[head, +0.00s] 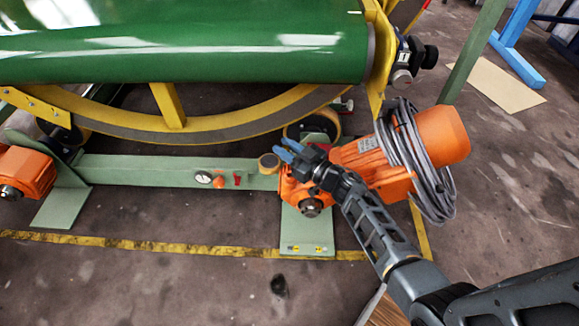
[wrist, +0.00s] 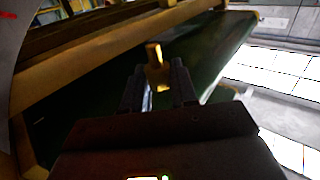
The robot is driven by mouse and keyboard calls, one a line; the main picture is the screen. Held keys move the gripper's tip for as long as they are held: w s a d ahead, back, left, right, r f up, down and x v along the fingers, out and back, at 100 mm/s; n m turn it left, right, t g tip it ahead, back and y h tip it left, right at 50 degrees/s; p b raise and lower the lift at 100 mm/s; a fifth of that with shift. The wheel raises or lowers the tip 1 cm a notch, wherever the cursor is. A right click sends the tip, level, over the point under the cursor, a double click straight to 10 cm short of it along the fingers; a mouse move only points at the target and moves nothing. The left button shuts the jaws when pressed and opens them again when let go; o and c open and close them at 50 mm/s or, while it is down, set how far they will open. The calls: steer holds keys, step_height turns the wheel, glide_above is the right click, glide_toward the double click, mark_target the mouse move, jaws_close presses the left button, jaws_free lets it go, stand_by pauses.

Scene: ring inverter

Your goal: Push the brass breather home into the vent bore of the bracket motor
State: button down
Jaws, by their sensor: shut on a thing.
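My gripper (head: 283,150) is shut on the brass breather (wrist: 154,56), which stands up between the two fingertips in the wrist view (wrist: 158,84). In the head view I cannot make out the breather at the blue fingertips. The fingers are above the left end of the orange bracket motor (head: 348,156), near its gearbox end, and point to the upper left. The vent bore does not show in either view; I cannot tell how far the breather is from it.
A coil of grey cable (head: 431,180) hangs around the motor. The yellow ring (head: 215,130) and green drum (head: 180,45) are behind. Another orange motor (head: 25,172) is at far left. The front floor is mostly clear.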

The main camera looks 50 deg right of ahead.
steer(key=d+f+b, duration=0.1)
steer(key=f, duration=0.2)
steer(key=shift+w+d+b, duration=0.1)
steer(key=shift+d+b, duration=0.25)
steer(key=shift+r+p, duration=0.15)
steer(key=shift+p, duration=0.35)
step_height(320, 180, down, 6)
steer(key=b, duration=0.4)
steer(key=shift+r+b, duration=0.1)
steer(key=shift+b, duration=0.25)
steer(key=shift+p, duration=0.5)
stand_by(1.2)
steer(key=shift+f+b, duration=1)
steer(key=shift+f, duration=0.3)
steer(key=c, duration=0.8)
jaws_free()
